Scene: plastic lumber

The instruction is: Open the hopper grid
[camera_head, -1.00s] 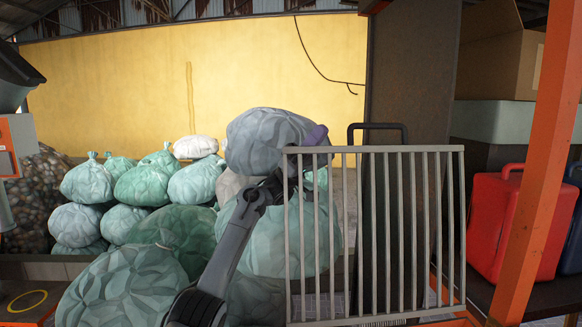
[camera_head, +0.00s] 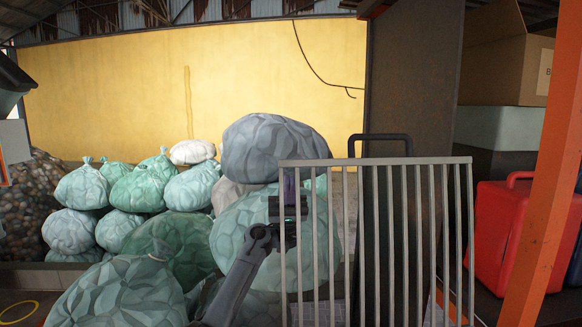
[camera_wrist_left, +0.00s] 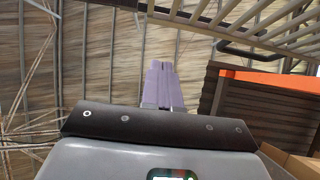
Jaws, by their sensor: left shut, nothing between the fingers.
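The hopper grid (camera_head: 403,162) is a pale grey metal frame of upright bars, standing upright at lower right of centre in the head view. Its bars also cross the top right of the left wrist view (camera_wrist_left: 235,35). My left gripper (camera_head: 291,188) is at the grid's upper left corner in the head view, fingers pointing up, partly overlapped by the left bars. Its purple fingers (camera_wrist_left: 162,85) are shut and empty in the wrist view. I cannot tell whether it touches the grid. My right gripper is not in view.
A dark handle (camera_head: 380,138) rises behind the grid's top edge. Filled green and grey bags (camera_head: 165,245) are piled behind and left. An orange post (camera_head: 545,190) stands at right, beside a red canister (camera_head: 492,235). Open air lies above the grid.

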